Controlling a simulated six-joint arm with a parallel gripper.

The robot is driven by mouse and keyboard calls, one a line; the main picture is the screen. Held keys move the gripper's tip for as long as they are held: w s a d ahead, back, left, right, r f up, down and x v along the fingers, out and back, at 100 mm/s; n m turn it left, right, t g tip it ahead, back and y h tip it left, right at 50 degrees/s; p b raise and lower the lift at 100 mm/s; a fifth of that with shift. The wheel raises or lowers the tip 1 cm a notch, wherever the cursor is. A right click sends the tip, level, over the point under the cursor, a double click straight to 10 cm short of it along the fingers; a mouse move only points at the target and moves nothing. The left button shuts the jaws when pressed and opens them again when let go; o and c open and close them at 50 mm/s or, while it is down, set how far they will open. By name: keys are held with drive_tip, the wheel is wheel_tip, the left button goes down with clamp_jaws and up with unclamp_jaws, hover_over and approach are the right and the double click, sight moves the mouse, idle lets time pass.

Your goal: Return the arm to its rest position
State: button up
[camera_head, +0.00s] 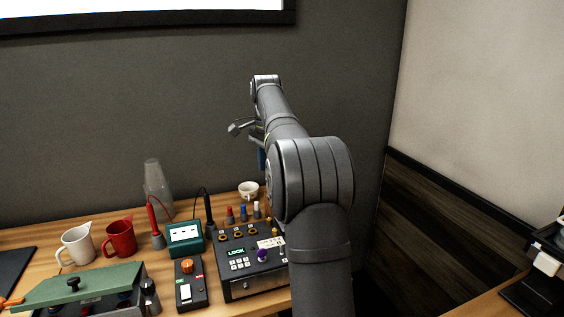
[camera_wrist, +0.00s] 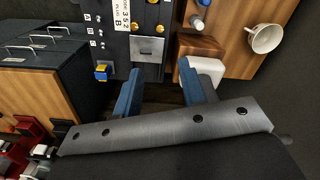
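My gripper (camera_wrist: 168,88) shows in the wrist view with its two blue fingers apart and nothing between them. In the head view my arm rises from the bottom and reaches over the bench toward the grey wall; the gripper end (camera_head: 262,150) is mostly hidden behind the arm, with one blue part showing above the bench. In the wrist view the fingers hang over a dark gap beside a black panel (camera_wrist: 130,45) and a wooden block (camera_wrist: 200,46).
The wooden bench (camera_head: 35,236) holds a control box (camera_head: 252,283), a teal meter (camera_head: 186,238), a white mug (camera_head: 76,244), a red mug (camera_head: 120,238), a green-lidded case (camera_head: 85,284) and a white cup (camera_head: 248,190). A dark wall stands close behind.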

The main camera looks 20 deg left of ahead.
sight(269, 219)
wheel_tip(269, 219, down, 17)
drive_tip(key=shift+f, duration=0.2)
idle(0.6)
drive_tip(key=shift+f, duration=0.15)
drive_tip(key=m, duration=0.8)
drive_tip(key=shift+m, duration=0.4)
drive_tip(key=shift+r+m, duration=0.3)
drive_tip(key=shift+r, duration=0.15)
wheel_tip(269, 219, up, 10)
idle(1.8)
